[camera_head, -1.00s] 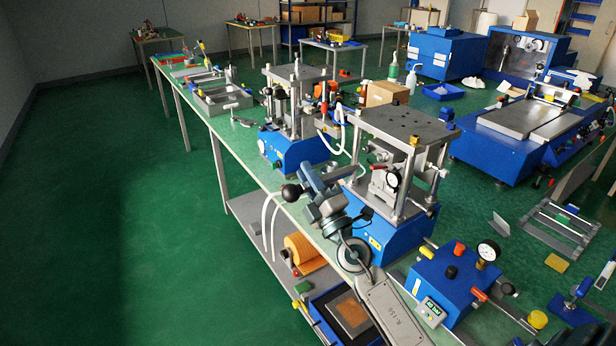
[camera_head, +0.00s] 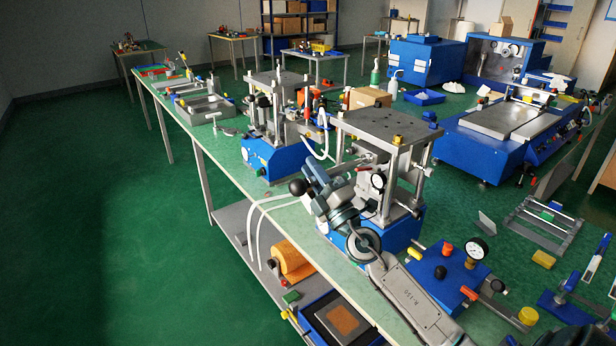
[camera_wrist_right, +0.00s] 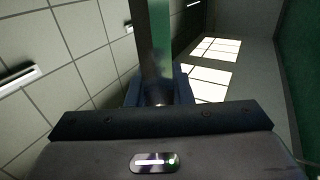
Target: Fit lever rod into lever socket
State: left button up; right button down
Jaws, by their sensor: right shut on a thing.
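The lever rod (camera_wrist_right: 154,45) is a straight metallic bar in the right wrist view, running up from between my right gripper's fingers (camera_wrist_right: 157,92). In the head view my right gripper (camera_head: 318,186) is shut on it, in front of the nearer press (camera_head: 385,125). A black ball knob (camera_head: 297,187) shows at the left of the gripper, and a thin silver length runs up to the right towards the press. I cannot make out the lever socket clearly, nor whether the rod's far end touches it. My left gripper is not in view.
A second blue-based press (camera_head: 275,155) stands further along the green bench. A blue box with a dial gauge (camera_head: 478,249) is on the right. White hoses (camera_head: 262,207) hang at the bench's front edge. The lower shelf holds an orange roll (camera_head: 291,262). The floor at left is clear.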

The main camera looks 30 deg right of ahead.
jog(key=shift+d+r+b, duration=0.1)
jog(key=shift+d+b, duration=0.5)
jog(key=shift+d, duration=0.05)
dwell(1.0)
jog(key=shift+d+b, duration=0.85)
jog(key=shift+b, duration=0.2)
dwell(1.1)
jog(key=shift+w, duration=0.1)
dwell(0.7)
jog(key=c, duration=1.4)
grip_release()
jog(key=shift+d, duration=0.1)
jog(key=shift+c, duration=0.2)
jog(key=shift+o, duration=1.2)
jog(key=shift+d, duration=0.15)
